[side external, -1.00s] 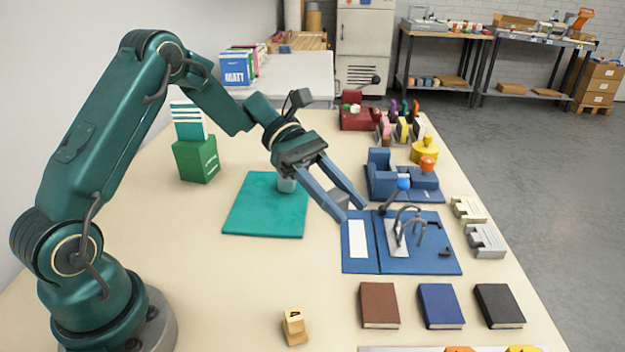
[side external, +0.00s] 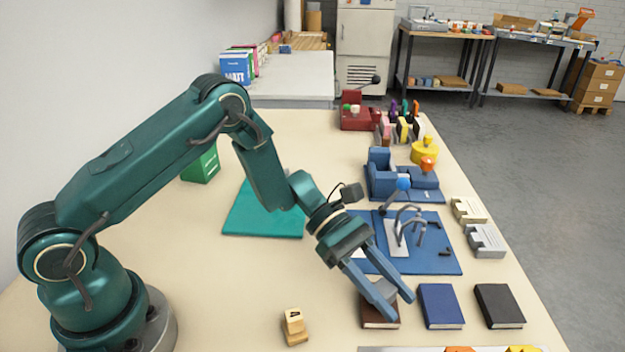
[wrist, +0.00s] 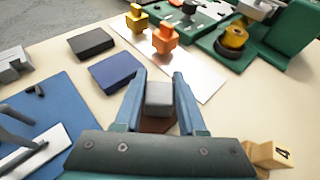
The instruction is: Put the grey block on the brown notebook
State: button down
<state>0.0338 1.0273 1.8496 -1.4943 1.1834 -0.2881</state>
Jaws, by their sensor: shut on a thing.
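My gripper (side external: 380,296) is shut on the grey block (wrist: 158,95), which sits between the two blue fingers. The block is over the brown notebook (side external: 380,321) near the table's front. I cannot tell whether the block touches the notebook or hangs just above it. The fingers and the block hide much of the notebook's cover in the side view. In the wrist view, only a small part of the brown notebook (wrist: 157,126) shows below the block.
A blue notebook (side external: 441,307) and a black notebook (side external: 499,307) lie to the right. A blue board with a clamp (side external: 440,258) is behind. A wooden stamp block (side external: 294,327) stands to the left. A white sheet (wrist: 196,70) lies beyond the notebooks in the wrist view.

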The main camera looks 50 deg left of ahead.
jog(key=shift+f, duration=0.3)
jog(key=shift+c, duration=2.4)
grip_release()
